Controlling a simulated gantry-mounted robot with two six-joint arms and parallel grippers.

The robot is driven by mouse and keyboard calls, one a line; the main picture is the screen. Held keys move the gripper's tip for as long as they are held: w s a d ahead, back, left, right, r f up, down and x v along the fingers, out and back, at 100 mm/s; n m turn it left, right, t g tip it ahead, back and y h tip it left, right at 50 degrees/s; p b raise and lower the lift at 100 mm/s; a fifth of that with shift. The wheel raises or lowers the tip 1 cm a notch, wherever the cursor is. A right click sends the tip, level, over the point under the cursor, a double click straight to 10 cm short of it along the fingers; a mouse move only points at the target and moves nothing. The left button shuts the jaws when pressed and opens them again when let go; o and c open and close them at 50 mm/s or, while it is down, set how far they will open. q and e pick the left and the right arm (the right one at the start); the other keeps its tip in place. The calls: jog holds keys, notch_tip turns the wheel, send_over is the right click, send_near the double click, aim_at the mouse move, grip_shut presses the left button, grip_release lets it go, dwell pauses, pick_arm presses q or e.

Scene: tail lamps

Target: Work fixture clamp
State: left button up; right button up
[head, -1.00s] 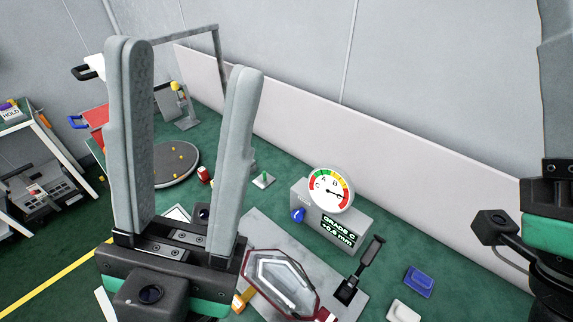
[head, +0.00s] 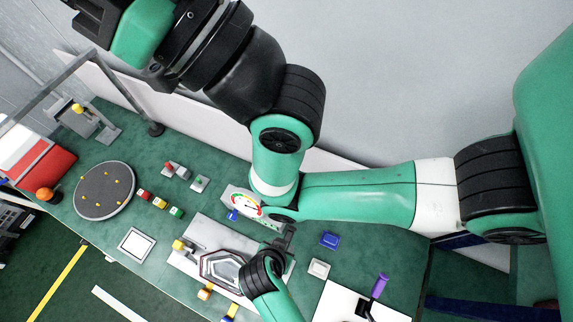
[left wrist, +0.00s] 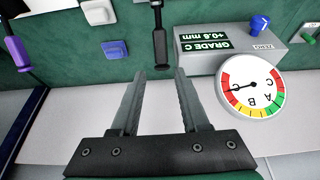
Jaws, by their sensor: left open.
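My left gripper (left wrist: 158,75) is open and empty in the left wrist view. The black clamp lever (left wrist: 160,45) appears between its fingertips, beyond them, and no contact shows. In the head view the lever (head: 287,238) stands at the right of the grey fixture plate (head: 195,262), partly behind an arm. A tail lamp (head: 222,268) with a clear lens and red rim lies on the plate, its right end hidden by an arm. The gauge (left wrist: 252,85) has a coloured dial; its box (left wrist: 205,42) reads GRADE C, +0.6 mm, upside down. No gripper fingers show in the head view.
Green arm links cross the middle and right of the head view. A blue block (head: 330,240), a white block (head: 319,268) and a purple handle (head: 379,285) are right of the fixture. A round turntable (head: 104,191) and a white square pad (head: 137,245) are left.

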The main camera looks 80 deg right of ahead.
aim_at(288, 238)
pick_arm(q)
jog(key=b+x, duration=0.5)
jog(key=x, duration=0.6)
jog(key=shift+d+f, duration=0.1)
jog(key=shift+f, duration=0.25)
grip_shut()
jog(key=shift+r, duration=0.1)
dwell(0.7)
